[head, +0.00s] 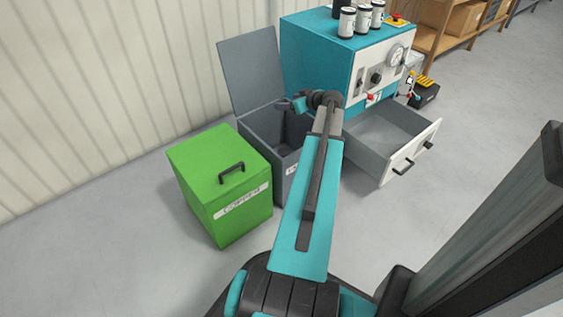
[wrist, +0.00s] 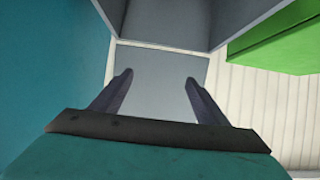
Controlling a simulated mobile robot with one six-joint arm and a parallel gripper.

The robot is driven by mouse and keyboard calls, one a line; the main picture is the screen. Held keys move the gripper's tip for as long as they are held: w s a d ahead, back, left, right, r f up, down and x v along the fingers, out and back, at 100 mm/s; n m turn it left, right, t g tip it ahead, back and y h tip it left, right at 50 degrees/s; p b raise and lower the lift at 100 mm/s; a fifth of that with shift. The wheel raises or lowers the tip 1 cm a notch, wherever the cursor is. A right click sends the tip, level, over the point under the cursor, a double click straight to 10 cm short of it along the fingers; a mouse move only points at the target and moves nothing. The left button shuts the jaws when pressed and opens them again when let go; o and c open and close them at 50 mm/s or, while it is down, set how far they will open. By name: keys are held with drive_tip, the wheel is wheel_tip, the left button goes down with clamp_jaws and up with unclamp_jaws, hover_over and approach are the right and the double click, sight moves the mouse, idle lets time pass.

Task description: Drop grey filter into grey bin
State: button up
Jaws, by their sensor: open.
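The grey bin (head: 262,127) stands between the green bin and the teal cabinet, with its lid (head: 249,68) swung up against the wall side. My gripper (head: 295,103) is over the bin's opening near the cabinet side. In the wrist view my gripper (wrist: 158,82) has its two fingers spread apart, with nothing between them. Grey panels of the bin (wrist: 170,18) fill the top middle of that view. I cannot make out a grey filter in either view. The bin's inside is dark and partly hidden by my arm.
A closed green bin (head: 222,185) stands left of the grey bin. The teal cabinet (head: 312,62) is close on the right, with an open, empty-looking drawer (head: 385,150) and several white-and-black cylinders (head: 347,22) on top. A shelf (head: 445,30) stands behind.

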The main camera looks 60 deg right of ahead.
drive_tip(key=p+v, duration=0.3)
drive_tip(key=v, duration=1)
drive_tip(key=shift+w, duration=0.1)
idle(0.4)
